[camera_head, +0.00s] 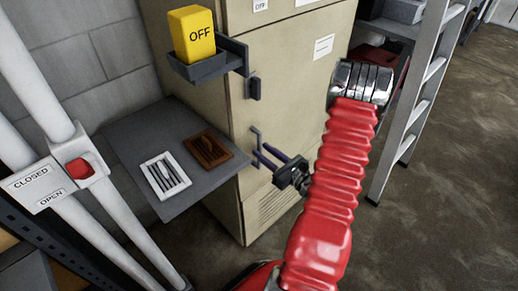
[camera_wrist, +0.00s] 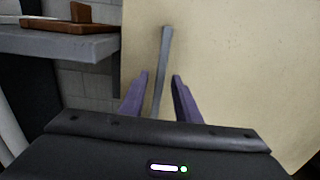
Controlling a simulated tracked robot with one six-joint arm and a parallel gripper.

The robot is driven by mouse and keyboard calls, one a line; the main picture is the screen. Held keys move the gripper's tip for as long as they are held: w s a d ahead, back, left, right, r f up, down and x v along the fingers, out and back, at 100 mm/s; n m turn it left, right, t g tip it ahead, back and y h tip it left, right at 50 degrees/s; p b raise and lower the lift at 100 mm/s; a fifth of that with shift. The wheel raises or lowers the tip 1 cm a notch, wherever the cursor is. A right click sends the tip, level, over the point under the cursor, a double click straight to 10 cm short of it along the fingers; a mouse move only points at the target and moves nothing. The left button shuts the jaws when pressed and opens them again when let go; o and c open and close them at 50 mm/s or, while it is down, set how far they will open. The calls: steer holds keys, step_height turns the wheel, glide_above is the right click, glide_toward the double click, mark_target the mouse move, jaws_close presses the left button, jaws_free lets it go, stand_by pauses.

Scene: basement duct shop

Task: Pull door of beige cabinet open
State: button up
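The beige cabinet (camera_head: 290,95) stands upright in the middle of the head view, and its door looks shut. A thin grey bar handle (camera_head: 256,138) is on the lower part of its front. The handle (camera_wrist: 164,55) also shows in the wrist view, running down between my fingers. My gripper (camera_head: 262,158) is at the handle, with its purple fingers pointing at the cabinet. In the wrist view my gripper (camera_wrist: 158,82) is open, one finger on each side of the handle, with gaps visible on both sides. The handle's lower end is hidden behind the gripper body.
A grey shelf (camera_head: 185,200) left of the cabinet holds a white vent (camera_head: 165,175) and a brown vent (camera_head: 207,148). A yellow OFF block (camera_head: 192,35) sits in a grey bracket (camera_head: 208,68). A ladder (camera_head: 420,95) stands right. White pipes (camera_head: 105,235) are at left.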

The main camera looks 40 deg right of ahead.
steer(key=shift+w, duration=1.45)
steer(key=shift+c, duration=0.5)
jaws_close()
